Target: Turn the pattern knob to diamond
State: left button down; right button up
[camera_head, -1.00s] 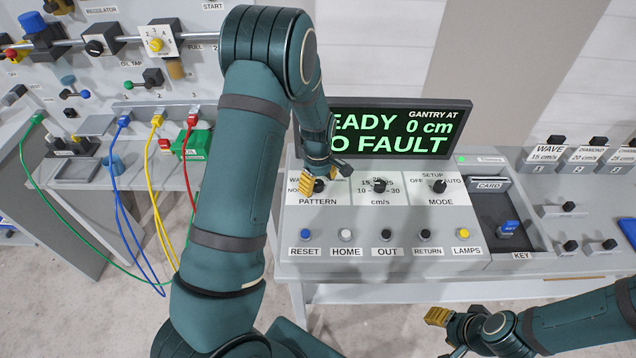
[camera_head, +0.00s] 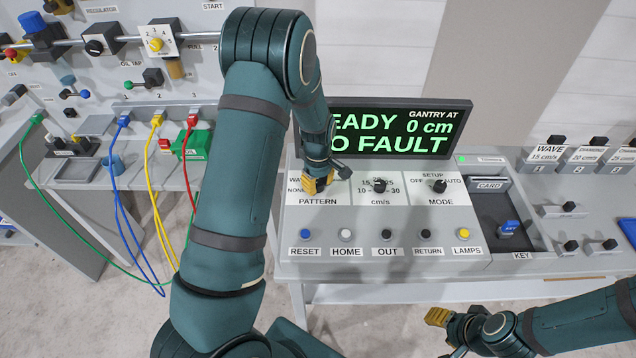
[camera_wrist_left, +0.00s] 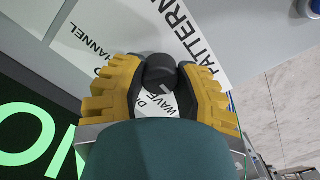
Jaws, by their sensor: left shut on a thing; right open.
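The pattern knob is a dark round knob on a white label plate (camera_head: 335,197) marked PATTERN, at the left of the grey console. In the left wrist view the black knob (camera_wrist_left: 159,71) sits between the yellow fingers of my left gripper (camera_wrist_left: 159,80), which is shut on it. The words WAVE and CHANNEL show on the label around it; the diamond mark is mostly hidden. In the head view my left gripper (camera_head: 318,186) covers most of the knob, so its pointer direction cannot be told. My right gripper (camera_head: 437,320) is open and empty in front of the console.
The cm/s knob (camera_head: 379,186) and mode knob (camera_head: 438,186) stand to the right on the console. A row of buttons, including blue RESET (camera_head: 305,234), lies in front. The screen (camera_head: 400,130) behind reads 0 cm and NO FAULT, partly covered by my left arm.

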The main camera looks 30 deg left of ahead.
pick_arm(q)
jog(key=m+b, duration=0.1)
jog(key=m, duration=0.3)
jog(key=shift+m, duration=0.4)
jog(key=m+b, duration=0.1)
jog(key=m, duration=0.3)
jog(key=shift+b, duration=0.4)
jog(key=m+b, duration=0.1)
jog(key=m, duration=0.4)
jog(key=shift+m+b, duration=0.35)
jog(key=shift+m, duration=1.35)
jog(key=c, duration=0.6)
grip_release()
jog(key=shift+r, duration=0.15)
